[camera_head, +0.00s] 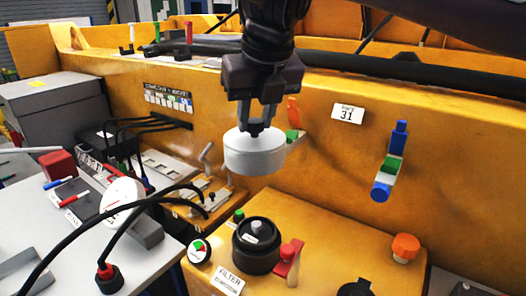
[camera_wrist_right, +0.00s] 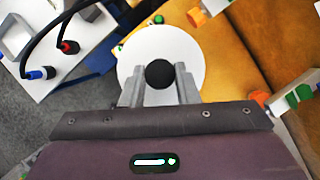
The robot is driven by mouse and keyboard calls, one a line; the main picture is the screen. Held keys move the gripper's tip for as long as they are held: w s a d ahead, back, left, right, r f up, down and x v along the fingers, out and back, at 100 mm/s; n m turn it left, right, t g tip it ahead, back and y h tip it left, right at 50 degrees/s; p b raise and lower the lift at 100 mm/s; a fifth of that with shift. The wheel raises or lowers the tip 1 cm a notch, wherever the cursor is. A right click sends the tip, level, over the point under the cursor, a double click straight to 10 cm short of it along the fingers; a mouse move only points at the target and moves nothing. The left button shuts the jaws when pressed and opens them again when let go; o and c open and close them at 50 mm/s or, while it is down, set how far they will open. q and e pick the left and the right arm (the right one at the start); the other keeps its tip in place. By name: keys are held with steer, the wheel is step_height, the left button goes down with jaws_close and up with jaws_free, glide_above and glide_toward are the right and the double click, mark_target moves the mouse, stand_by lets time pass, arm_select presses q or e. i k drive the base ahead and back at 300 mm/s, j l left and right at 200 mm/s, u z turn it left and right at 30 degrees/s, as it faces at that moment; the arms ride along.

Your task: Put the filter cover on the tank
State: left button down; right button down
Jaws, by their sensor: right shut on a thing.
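The filter cover (camera_head: 254,153) is a white round cap with a dark knob on top. My right gripper (camera_head: 256,122) is shut on that knob and holds the cover in the air, roughly level. In the right wrist view the cover (camera_wrist_right: 190,52) shows as a white disc with the black knob between the fingers (camera_wrist_right: 160,78). The tank (camera_head: 325,240) is a yellow box at the lower middle, with a black round filter neck (camera_head: 256,258) beside a "FILTER" label. The neck stands below the cover, apart from it. My left gripper is out of view.
A red-handled lever (camera_head: 290,255), an orange knob (camera_head: 405,246) and a gauge (camera_head: 199,251) stand around the neck. A yellow wall with a blue-green fitting (camera_head: 392,165) rises behind. Black cables (camera_head: 110,240) arch over the grey table (camera_head: 150,265) on the left.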

mark_target(294, 235)
steer(key=k+j, duration=0.8)
steer(key=j, duration=0.1)
